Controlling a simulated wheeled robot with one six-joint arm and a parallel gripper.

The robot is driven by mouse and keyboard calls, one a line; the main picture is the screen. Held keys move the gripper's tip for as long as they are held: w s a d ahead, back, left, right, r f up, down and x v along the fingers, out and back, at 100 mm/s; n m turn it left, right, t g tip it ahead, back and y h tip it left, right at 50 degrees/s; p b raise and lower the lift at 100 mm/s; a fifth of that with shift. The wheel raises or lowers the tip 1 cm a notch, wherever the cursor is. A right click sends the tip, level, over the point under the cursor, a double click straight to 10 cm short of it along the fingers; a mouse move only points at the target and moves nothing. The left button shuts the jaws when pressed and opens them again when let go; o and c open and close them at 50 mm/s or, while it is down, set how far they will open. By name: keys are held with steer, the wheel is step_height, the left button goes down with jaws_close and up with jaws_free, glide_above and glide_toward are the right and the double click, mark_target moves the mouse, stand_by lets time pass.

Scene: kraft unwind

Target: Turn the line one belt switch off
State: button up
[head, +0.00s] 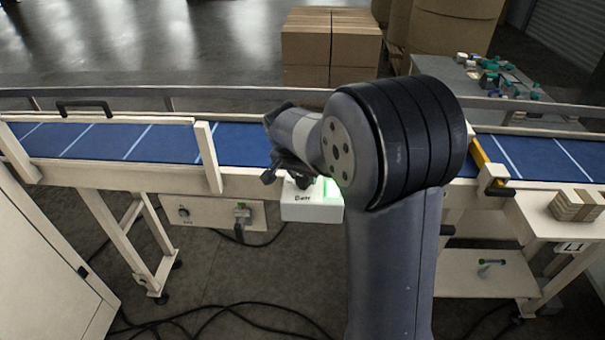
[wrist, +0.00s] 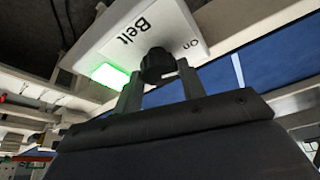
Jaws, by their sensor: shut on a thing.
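The belt switch is a dark round knob (wrist: 157,65) on a white box marked "Belt" and "On" (wrist: 130,32). A green lamp (wrist: 110,75) on the box is lit. My gripper (wrist: 161,80) has one finger on each side of the knob and is shut on it. In the head view, the white box (head: 310,211) hangs under the front edge of the blue conveyor, with green light beside it. My gripper (head: 286,176) is just above it there, and my arm hides part of the box. The knob is not clear in the head view.
The blue conveyor belt (head: 145,143) runs across behind my arm, with a pale frame. A panel with a small knob and plug (head: 213,212) is left of the box. Cables lie on the floor. Wooden blocks (head: 577,205) sit on a shelf marked L1 at right.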

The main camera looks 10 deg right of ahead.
steer(key=shift+c, duration=1.4)
steer(key=shift+f+m+b, duration=0.1)
steer(key=shift+m+b, duration=0.2)
steer(key=shift+w+a+m+g+h+b, duration=0.1)
steer(key=shift+m+g+h+b, duration=0.25)
steer(key=shift+m+b, duration=0.45)
steer(key=m+g+b, duration=0.1)
steer(key=m, duration=0.2)
steer(key=shift+w+m+h, duration=0.1)
steer(key=shift+m+h, duration=0.25)
steer(key=shift+m, duration=0.05)
steer(key=m+g, duration=0.2)
steer(key=m, duration=0.2)
steer(key=shift+w, duration=0.1)
steer(key=shift+m+g, duration=0.65)
steer(key=shift+m, duration=1.35)
